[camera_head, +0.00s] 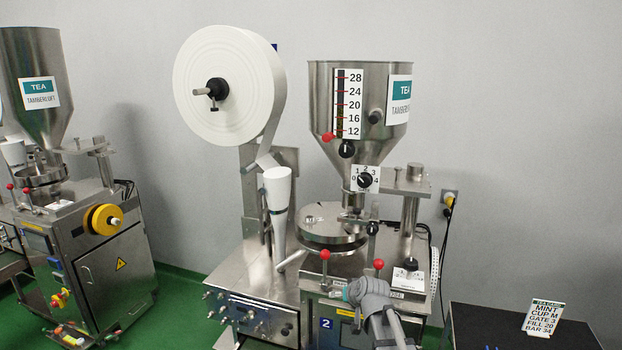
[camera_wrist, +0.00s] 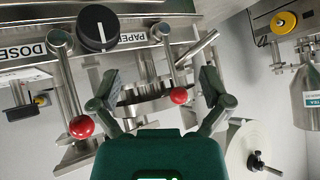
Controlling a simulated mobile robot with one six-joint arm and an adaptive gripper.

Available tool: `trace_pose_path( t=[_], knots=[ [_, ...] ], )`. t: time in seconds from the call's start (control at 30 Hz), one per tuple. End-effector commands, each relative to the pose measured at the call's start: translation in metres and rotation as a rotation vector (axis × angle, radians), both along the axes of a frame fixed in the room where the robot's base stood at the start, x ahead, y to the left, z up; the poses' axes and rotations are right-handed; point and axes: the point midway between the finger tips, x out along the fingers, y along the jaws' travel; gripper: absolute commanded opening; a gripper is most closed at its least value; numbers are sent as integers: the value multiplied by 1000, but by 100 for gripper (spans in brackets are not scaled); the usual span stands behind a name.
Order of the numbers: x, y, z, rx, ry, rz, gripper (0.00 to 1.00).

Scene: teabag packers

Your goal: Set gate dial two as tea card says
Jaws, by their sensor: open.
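The gate dial (camera_head: 364,180) is a black knob on a white plate marked 0 to 4, below the steel hopper (camera_head: 345,70) of the machine with plate 2 (camera_head: 327,323). Its pointer is too small to read. The tea card (camera_head: 544,317) reads MINT, CUP M, GATE 3, FILL 20, BAR 34. In the head view my gripper (camera_head: 345,292) is low at the machine's front, well below the dial. In the wrist view my gripper (camera_wrist: 153,93) is open, with nothing between its fingers. I cannot make out the gate dial in the wrist view.
Two red-balled levers (camera_head: 325,255) (camera_head: 379,264) rise near my gripper. A black knob (camera_wrist: 97,28) sits between DOSER and PAPER labels in the wrist view. A paper roll (camera_head: 215,85) is left of the hopper. The card stands on a dark table (camera_head: 480,325). Another machine (camera_head: 100,260) stands left.

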Motion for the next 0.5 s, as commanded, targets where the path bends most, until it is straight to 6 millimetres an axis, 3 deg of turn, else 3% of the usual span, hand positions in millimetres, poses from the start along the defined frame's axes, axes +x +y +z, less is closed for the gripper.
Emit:
trace_pose_path(
  t=[0.03, 0.2, 0.5],
  knots=[
    [-22, -4, -17, -19, 61, 6, 98],
    [-82, -21, -56, -89, 280, 9, 98],
    [-188, -56, -101, -214, 640, -45, 98]
  ],
)
